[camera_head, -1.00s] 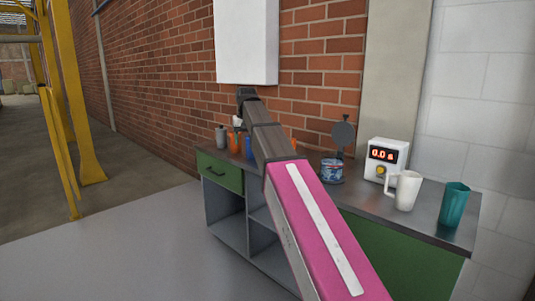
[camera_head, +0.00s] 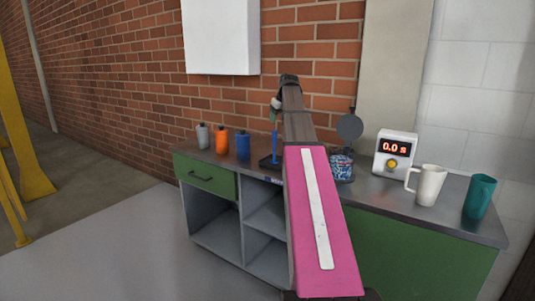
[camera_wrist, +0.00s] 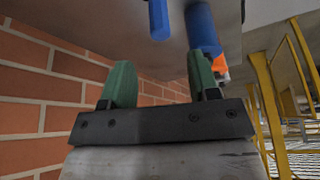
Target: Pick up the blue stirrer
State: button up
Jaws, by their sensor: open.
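The blue stirrer (camera_head: 275,146) is a thin blue rod standing upright at a small black tray (camera_head: 267,163) on the counter in the head view. In the wrist view, a blue rod (camera_wrist: 158,18), which looks like the stirrer, hangs into the top of the picture. My gripper (camera_wrist: 162,84) is open, its two green fingers apart with nothing between them. The rod lies beyond the fingertips, roughly in line with the gap. In the head view my gripper (camera_head: 276,104) shows only partly, close above the stirrer; my arm hides the rest.
A blue bottle (camera_head: 243,147), an orange bottle (camera_head: 222,142) and a grey bottle (camera_head: 203,137) stand left of the stirrer. Right of my arm are a patterned container (camera_head: 342,168), a timer box (camera_head: 394,155), a white mug (camera_head: 427,186) and a teal cup (camera_head: 479,197). A brick wall stands behind.

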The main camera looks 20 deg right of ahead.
aim_at(274, 136)
jog(key=x, duration=1)
jog(key=shift+f, duration=0.4)
jog(key=c, duration=1)
